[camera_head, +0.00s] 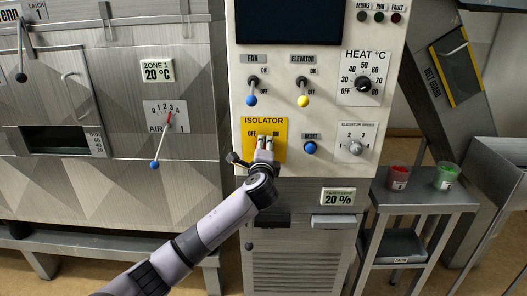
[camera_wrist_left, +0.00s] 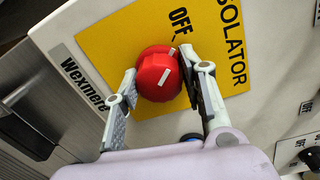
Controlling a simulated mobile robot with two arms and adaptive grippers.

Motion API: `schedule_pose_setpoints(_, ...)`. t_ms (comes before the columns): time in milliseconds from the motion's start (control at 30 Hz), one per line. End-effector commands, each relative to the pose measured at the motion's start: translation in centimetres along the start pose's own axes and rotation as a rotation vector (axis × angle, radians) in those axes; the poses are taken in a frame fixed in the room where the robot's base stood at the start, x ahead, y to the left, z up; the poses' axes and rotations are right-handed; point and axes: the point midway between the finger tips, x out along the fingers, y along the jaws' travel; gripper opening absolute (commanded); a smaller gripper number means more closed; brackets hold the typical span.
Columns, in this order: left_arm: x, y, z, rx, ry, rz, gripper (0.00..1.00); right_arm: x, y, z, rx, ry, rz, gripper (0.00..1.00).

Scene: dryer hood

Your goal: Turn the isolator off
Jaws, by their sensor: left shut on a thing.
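The isolator is a red knob (camera_wrist_left: 160,74) on a yellow plate (camera_wrist_left: 110,42) in the left wrist view. The knob has a pale stripe on its face and a smaller pale mark near its edge, on the side towards the OFF label. My left gripper (camera_wrist_left: 158,90) has one finger on each side of the knob and is shut on it. In the head view the yellow plate (camera_head: 280,128) is on the white control panel, and my left gripper (camera_head: 265,143) covers the knob. My right gripper is not in view.
The panel (camera_head: 322,75) also carries fan (camera_head: 252,100) and elevator (camera_head: 303,101) switches, a heat dial (camera_head: 362,84) and a blue reset button (camera_head: 310,148) close right of my gripper. A side table (camera_head: 425,199) holds red and green cups.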

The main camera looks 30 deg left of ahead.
Motion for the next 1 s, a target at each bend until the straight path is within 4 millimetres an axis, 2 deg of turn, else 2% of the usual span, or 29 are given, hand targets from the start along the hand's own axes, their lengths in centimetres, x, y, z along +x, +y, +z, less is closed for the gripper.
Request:
schedule_pose_setpoints(300, -0.01, 0.16, 0.0, -0.078, 0.003, 0.002, 0.1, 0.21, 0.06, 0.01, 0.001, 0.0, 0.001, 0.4)
schedule_pose_setpoints(733, 0.0, 0.14, 0.01, -0.087, 0.004, 0.002, 0.1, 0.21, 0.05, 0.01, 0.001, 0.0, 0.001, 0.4)
schedule_pose_setpoints(767, 0.0, 0.14, 0.01, -0.087, 0.004, 0.002, 0.39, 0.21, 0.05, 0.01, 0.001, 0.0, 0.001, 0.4)
schedule_pose_setpoints(1000, 0.0, 0.09, 0.0, -0.086, 0.004, 0.001, 0.55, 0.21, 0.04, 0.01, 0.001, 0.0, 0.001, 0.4)
